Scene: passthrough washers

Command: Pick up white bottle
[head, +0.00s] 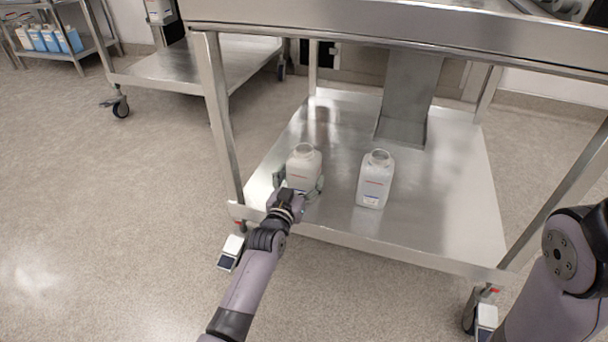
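Two open-necked white bottles stand upright on the lower steel shelf (440,225) of the cart. The left white bottle (304,166) is near the shelf's front edge. The right white bottle (375,180) stands apart from it, with free shelf between them. My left gripper (299,184) is at the front of the left bottle, low down, with one finger on each side of it. The fingers are spread wide, and contact with the bottle is hard to tell. The bottle's lower front is partly hidden by the gripper. My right arm shows at the right edge; its gripper is out of view.
The cart's upper shelf (400,28) overhangs the bottles. A front left leg (218,115) and a central steel column (407,100) bound the space. Another cart (190,62) and a rack with blue bottles (68,40) stand at the back left. Floor at left is clear.

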